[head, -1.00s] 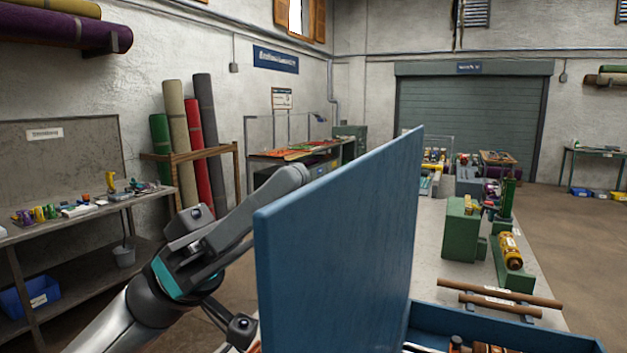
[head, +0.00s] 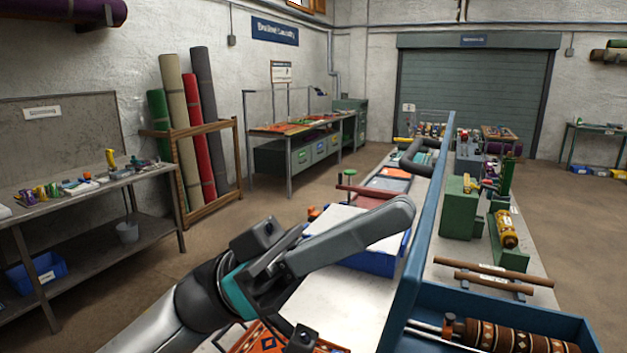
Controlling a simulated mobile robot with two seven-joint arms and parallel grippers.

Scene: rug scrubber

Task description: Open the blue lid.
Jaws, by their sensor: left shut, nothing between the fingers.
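The blue lid (head: 432,205) stands raised from the left side of an open blue box (head: 520,310). I see it nearly edge-on, close to upright. A dark handle (head: 415,150) sticks out from its left face. My left gripper (head: 405,212) is shut and empty. Its fingers reach right, close to the lid's left face; I cannot tell if they touch it. My left arm comes in from the lower left, over the table. My right gripper is not in view.
A patterned roll (head: 515,338) lies in the box. Behind it are brown rods (head: 500,278) and green fixtures (head: 460,208) on the worktable. A blue tray (head: 372,262) lies left of the lid. A workbench (head: 90,188) stands at left, with open floor between.

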